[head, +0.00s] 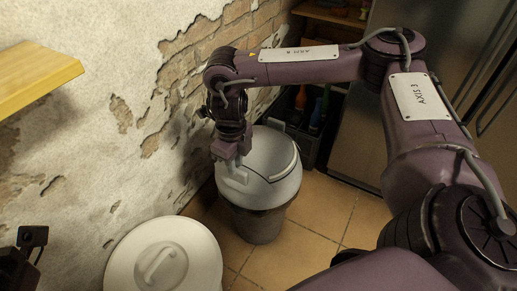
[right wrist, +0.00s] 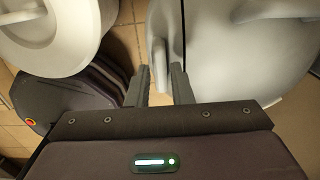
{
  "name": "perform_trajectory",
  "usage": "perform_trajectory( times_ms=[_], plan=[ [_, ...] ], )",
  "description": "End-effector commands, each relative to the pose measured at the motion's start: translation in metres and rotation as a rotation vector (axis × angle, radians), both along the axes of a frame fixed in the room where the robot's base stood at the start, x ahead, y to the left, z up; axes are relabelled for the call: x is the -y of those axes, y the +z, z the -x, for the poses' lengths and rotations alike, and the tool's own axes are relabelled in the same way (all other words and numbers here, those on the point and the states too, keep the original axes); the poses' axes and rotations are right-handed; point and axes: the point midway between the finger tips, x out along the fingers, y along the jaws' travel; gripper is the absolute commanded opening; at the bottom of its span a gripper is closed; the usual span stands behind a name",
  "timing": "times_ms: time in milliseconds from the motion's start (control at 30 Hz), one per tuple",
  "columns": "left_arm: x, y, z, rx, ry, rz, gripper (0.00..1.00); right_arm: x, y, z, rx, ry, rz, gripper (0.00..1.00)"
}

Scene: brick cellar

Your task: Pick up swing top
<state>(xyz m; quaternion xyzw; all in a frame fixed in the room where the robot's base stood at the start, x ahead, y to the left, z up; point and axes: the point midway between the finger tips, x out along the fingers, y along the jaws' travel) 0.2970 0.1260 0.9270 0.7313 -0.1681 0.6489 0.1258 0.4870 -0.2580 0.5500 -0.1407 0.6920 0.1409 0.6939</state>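The swing top (head: 270,160) is a pale grey domed lid on a dark bin (head: 257,222) that stands on the floor against the wall. A curved seam crosses the lid. My right gripper (head: 232,168) points down at the lid's left side. In the right wrist view, the swing top (right wrist: 232,60) fills the upper right, with a raised pale handle (right wrist: 158,65). The fingers of my right gripper (right wrist: 162,72) are apart on either side of this handle. I cannot tell whether they touch it. No left gripper can be made out.
A white round lid (head: 165,262) with a handle is in front, left of the bin. A yellow shelf (head: 45,68) juts out at upper left. A dark crate (head: 310,125) stands behind the bin, beside a steel fridge (head: 365,120). Tiled floor (head: 300,250) lies clear right of the bin.

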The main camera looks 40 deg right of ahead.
Motion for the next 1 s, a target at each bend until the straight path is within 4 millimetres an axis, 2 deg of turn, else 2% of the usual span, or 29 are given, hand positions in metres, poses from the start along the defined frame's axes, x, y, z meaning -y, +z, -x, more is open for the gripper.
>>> perform_trajectory(
  times_ms=[33, 100, 367, 400, 533, 567, 1000],
  plan=[
    [0.0004, -0.005, -0.0008, 0.001, 0.001, -0.002, 0.36, 0.0004, -0.011, 0.001, -0.004, 0.0, 0.002, 0.2],
    [0.0006, -0.0049, -0.0009, 0.003, 0.001, -0.002, 0.36, 0.0002, -0.0151, 0.0006, -0.002, 0.0, 0.001, 0.2],
    [0.0007, -0.0039, -0.0014, 0.003, 0.001, -0.003, 0.36, 0.0002, -0.0166, 0.0009, -0.003, 0.001, 0.001, 0.2],
    [0.0007, -0.0039, -0.0014, 0.003, 0.001, -0.003, 0.36, 0.0002, -0.0166, 0.0009, -0.003, 0.001, 0.001, 0.19],
    [0.0008, -0.0038, -0.0014, 0.002, 0.0, -0.004, 0.36, 0.0001, -0.0166, 0.0008, -0.003, 0.001, 0.001, 0.02],
    [0.0008, -0.0038, -0.0014, 0.002, 0.0, -0.004, 0.36, 0.0001, -0.0165, 0.0008, -0.003, 0.001, 0.001, 0.0],
    [0.0009, -0.0039, -0.0015, 0.002, 0.0, -0.004, 0.36, 0.0002, -0.0165, 0.0007, -0.002, 0.001, 0.001, 0.0]
  ],
)
